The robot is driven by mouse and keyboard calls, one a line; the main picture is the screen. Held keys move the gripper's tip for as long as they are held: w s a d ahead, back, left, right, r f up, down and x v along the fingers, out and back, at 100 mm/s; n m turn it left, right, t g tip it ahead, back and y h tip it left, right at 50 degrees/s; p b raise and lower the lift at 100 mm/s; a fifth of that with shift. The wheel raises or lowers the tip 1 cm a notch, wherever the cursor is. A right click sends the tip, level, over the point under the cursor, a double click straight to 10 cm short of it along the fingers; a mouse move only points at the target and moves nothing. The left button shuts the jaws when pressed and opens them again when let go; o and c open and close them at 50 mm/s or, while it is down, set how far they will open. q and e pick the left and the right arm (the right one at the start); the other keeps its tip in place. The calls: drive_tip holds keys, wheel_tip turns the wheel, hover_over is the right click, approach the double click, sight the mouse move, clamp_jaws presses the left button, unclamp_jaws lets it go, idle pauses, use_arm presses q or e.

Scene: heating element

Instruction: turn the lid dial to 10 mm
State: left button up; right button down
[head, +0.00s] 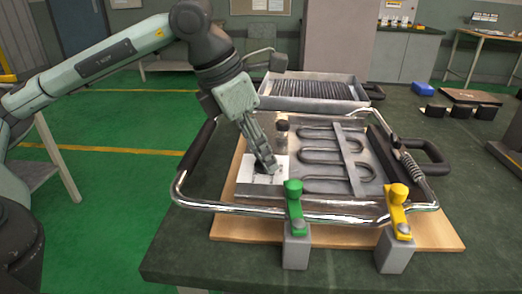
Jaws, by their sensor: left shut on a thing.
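The lid (335,125) lies open with its underside up, showing a looped grey heating element (320,155). A white plate with dark marks (246,170) sits at its left front. My left gripper (270,168) reaches down from the upper left to this plate. It is shut on what appears to be the lid dial, which the fingers mostly hide. I cannot read the dial's setting. My right gripper is not in view.
A green clamp (294,205) and a yellow clamp (397,205) stand at the front edge on grey blocks. A chrome bar frame (190,203) surrounds the lid. The ribbed grill base (310,88) is behind. A wooden board (440,236) lies underneath. The bench is clear at right front.

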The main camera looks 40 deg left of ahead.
use_arm(q)
drive_tip(key=shift+f+m+h+b, duration=0.1)
drive_tip(key=shift+m+h+b, duration=0.2)
drive_tip(key=shift+m, duration=0.2)
drive_tip(key=shift+w+a+m+g+h+b, duration=0.1)
drive_tip(key=shift+m+g+h+b, duration=0.3)
drive_tip(key=shift+m, duration=1.7)
drive_tip(key=m+g, duration=0.1)
drive_tip(key=m, duration=0.1)
drive_tip(key=shift+w+m+h, duration=0.1)
drive_tip(key=shift+m+h, duration=0.2)
drive_tip(key=shift+h, duration=0.1)
drive_tip(key=m+g, duration=0.1)
drive_tip(key=m, duration=0.1)
drive_tip(key=shift+m, duration=0.3)
drive_tip(key=shift+w+m+g, duration=0.1)
drive_tip(key=shift+m+g, duration=0.3)
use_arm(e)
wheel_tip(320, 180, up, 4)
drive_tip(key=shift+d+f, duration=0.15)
use_arm(q)
drive_tip(key=shift+a, duration=0.1)
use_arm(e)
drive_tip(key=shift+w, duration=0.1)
